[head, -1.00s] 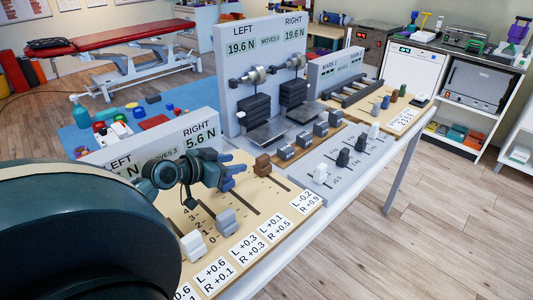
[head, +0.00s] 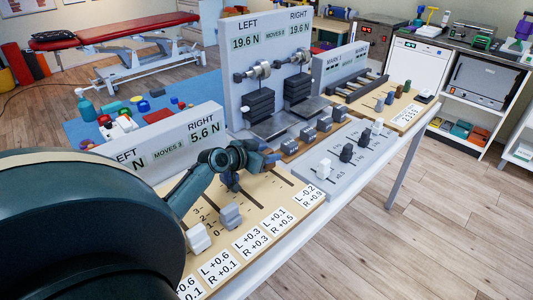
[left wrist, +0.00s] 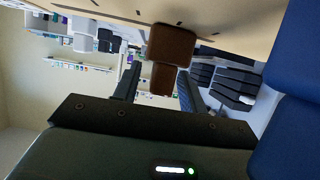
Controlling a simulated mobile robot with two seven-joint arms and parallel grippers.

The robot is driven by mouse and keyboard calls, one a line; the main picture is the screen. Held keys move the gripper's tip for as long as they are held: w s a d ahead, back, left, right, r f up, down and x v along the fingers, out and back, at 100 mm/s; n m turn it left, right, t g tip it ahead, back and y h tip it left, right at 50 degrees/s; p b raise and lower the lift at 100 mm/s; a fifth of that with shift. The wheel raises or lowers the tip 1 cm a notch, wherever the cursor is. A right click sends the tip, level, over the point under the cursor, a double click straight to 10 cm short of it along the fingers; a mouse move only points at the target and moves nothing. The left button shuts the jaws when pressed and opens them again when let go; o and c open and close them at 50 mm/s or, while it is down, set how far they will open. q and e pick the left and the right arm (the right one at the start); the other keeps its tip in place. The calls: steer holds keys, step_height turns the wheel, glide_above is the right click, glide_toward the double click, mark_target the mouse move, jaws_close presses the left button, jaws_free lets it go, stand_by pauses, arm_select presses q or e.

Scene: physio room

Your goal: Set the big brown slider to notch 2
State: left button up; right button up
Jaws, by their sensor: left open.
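The big brown slider (left wrist: 172,45) shows in the left wrist view as a brown block with a narrower part below it. It lies ahead of my left gripper, in line with the gap between the two fingers. In the head view my left gripper (head: 268,161) is over the tan slider board (head: 205,210) and hides the slider and its notch. The gripper is open; I cannot tell whether the fingers touch the slider. My right gripper is in neither view.
A white slider (head: 198,237) and a grey slider (head: 230,215) stand on the near part of the board. A readout panel (head: 165,145) rises behind it. A grey board (head: 345,165) with more sliders lies to the right.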

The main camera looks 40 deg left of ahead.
arm_select(q)
steer(key=shift+c, duration=0.4)
jaws_close()
steer(key=shift+d, duration=0.1)
steer(key=shift+s+d+p, duration=0.2)
steer(key=shift+d+p, duration=0.15)
steer(key=shift+d, duration=1.2)
steer(key=shift+a, duration=0.1)
steer(key=shift+o, duration=0.4)
jaws_free()
